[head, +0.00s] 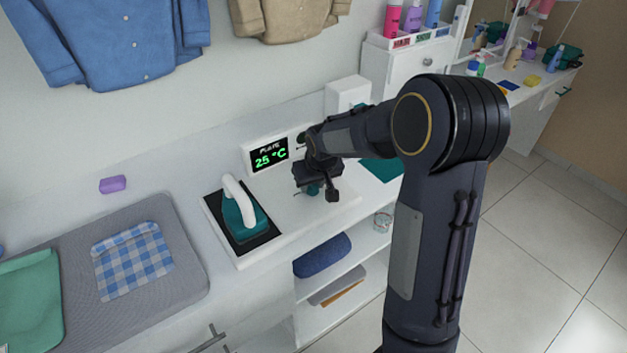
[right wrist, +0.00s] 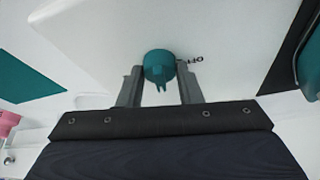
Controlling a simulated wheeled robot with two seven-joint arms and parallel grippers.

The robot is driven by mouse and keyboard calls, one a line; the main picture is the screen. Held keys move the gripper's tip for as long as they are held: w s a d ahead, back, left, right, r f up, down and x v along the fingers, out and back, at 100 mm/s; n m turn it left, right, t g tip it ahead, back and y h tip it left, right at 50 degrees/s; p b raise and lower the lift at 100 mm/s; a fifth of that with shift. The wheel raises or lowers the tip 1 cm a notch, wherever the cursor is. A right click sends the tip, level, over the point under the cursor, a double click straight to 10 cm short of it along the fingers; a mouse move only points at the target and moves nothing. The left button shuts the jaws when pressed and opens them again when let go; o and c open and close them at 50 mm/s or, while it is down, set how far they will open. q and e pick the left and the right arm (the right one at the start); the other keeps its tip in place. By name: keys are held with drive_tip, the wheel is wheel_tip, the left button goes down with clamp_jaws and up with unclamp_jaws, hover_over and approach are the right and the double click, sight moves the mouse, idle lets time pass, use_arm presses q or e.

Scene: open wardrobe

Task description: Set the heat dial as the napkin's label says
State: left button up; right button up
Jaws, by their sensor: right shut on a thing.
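The heat dial (right wrist: 159,66) is a small teal knob on a white surface, with part of the word OFF printed beside it. My right gripper (right wrist: 160,84) has its two grey fingers on either side of the dial, shut on it. In the head view my right gripper (head: 318,185) hides most of the dial. The display (head: 269,154) behind it reads "PLATE 25 °C" in green. A blue and white checked napkin (head: 133,261) lies on the grey ironing pad (head: 70,292); I cannot see a label on it. My left gripper is not in view.
A teal iron with a white handle (head: 240,211) stands on a dark plate left of the dial. A green cloth (head: 30,303) lies at the left edge and a purple block (head: 113,185) behind the pad. Open shelves below hold a rolled blue cloth (head: 322,255).

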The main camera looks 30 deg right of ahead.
drive_tip(key=m+h, duration=0.1)
drive_tip(key=m, duration=0.2)
drive_tip(key=m+g+h+p, duration=0.1)
drive_tip(key=m, duration=0.2)
drive_tip(key=shift+w+a, duration=0.1)
drive_tip(key=shift+a, duration=0.1)
drive_tip(key=m, duration=0.2)
drive_tip(key=m+g+h+p, duration=0.1)
drive_tip(key=m, duration=0.2)
drive_tip(key=shift+m+g+h, duration=0.3)
drive_tip(key=shift+a, duration=0.1)
drive_tip(key=o, duration=1)
drive_tip(key=shift+c, duration=0.2)
drive_tip(key=shift+w+r, duration=0.1)
drive_tip(key=v, duration=0.7)
drive_tip(key=shift+r, duration=0.25)
drive_tip(key=shift+a, duration=0.1)
